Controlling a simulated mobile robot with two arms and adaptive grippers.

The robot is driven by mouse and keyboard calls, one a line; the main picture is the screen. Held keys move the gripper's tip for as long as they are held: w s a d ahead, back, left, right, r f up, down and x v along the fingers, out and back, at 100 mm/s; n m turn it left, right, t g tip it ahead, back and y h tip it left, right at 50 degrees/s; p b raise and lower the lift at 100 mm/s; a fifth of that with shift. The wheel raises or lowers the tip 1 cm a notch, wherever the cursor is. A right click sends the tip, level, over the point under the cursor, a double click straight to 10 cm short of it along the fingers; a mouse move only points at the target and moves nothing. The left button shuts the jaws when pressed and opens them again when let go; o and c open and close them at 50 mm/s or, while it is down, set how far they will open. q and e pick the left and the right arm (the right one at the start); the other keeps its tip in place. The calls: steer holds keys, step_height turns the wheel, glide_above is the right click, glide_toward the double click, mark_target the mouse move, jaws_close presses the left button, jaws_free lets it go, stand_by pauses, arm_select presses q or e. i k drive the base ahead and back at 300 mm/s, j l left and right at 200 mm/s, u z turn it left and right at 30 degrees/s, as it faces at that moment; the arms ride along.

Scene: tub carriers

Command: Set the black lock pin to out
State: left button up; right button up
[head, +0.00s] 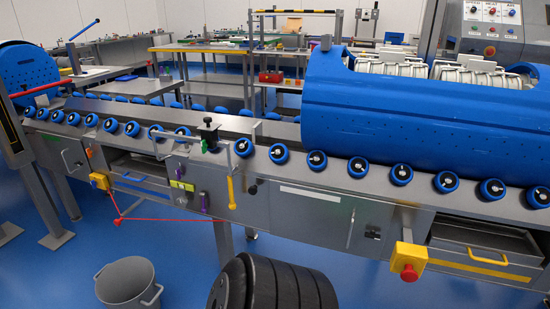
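A black-topped knob on a small green base (208,131) stands upright on the rail's front edge, left of centre. It may be the black lock pin, but I cannot tell for sure. A small black ball knob (253,190) also sticks out of the grey front panel, right of a yellow handle (230,192). I cannot tell how far either one is pushed in or pulled out.
A large blue perforated tub (400,125) lies on the roller conveyor at the right. A red stop button (408,272) on a yellow box juts out in front. A grey bucket (128,282) stands on the blue floor. A red cord (165,220) hangs below the conveyor.

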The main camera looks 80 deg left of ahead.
mark_target(252, 191)
steer(key=u, duration=2.85)
